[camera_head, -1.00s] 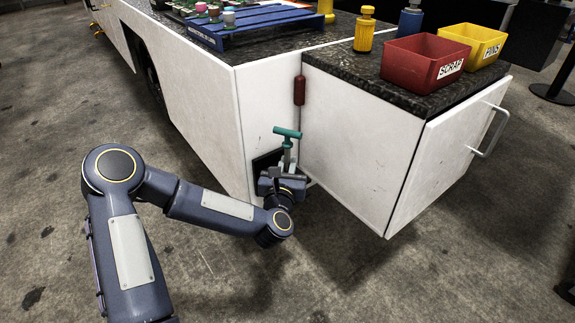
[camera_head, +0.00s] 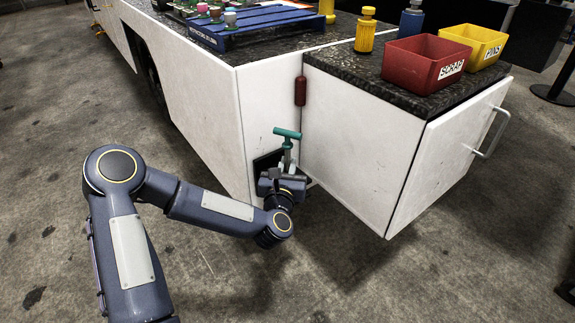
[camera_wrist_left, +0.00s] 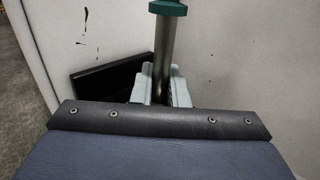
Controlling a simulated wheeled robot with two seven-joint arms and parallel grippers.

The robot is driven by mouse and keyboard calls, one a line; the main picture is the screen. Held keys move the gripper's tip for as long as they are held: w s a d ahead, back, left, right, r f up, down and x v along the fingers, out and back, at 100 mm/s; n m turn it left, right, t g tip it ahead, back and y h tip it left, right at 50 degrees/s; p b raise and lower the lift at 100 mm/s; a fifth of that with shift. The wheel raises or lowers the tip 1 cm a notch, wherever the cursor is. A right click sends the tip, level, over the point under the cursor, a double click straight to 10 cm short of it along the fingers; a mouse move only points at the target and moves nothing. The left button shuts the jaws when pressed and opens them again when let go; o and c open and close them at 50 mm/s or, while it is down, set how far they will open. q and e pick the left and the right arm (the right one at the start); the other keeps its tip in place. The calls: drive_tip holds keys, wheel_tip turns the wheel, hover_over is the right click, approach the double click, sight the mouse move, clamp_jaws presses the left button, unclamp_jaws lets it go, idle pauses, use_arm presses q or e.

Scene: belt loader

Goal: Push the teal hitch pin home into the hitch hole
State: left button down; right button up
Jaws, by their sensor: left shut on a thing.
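The teal hitch pin (camera_head: 287,134) stands upright at the lower corner of the white cabinet, with its teal T-shaped head on top. In the left wrist view its teal collar (camera_wrist_left: 168,7) and grey metal shank (camera_wrist_left: 164,45) run down between light grey jaw parts. My left gripper (camera_head: 284,174) is shut on the pin's shank below the head. In the left wrist view the gripper fingers (camera_wrist_left: 161,88) show just beyond my dark wrist edge. The hitch hole and the pin's lower end are hidden behind my gripper and wrist. My right gripper is not in view.
A black plate (camera_head: 262,163) is on the white cabinet face (camera_head: 268,110) beside the pin. A dark red cylinder (camera_head: 300,91) is mounted above. The white side cabinet (camera_head: 360,150) stands close on the right. Open concrete floor (camera_head: 400,280) lies in front.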

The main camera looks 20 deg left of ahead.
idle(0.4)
use_arm(q)
drive_tip(key=c, duration=1.3)
unclamp_jaws()
drive_tip(key=shift+c, duration=0.2)
drive_tip(key=shift+s, duration=0.1)
drive_tip(key=s+p, duration=0.2)
drive_tip(key=s, duration=0.5)
drive_tip(key=shift+s+d, duration=0.3)
drive_tip(key=shift+d, duration=0.15)
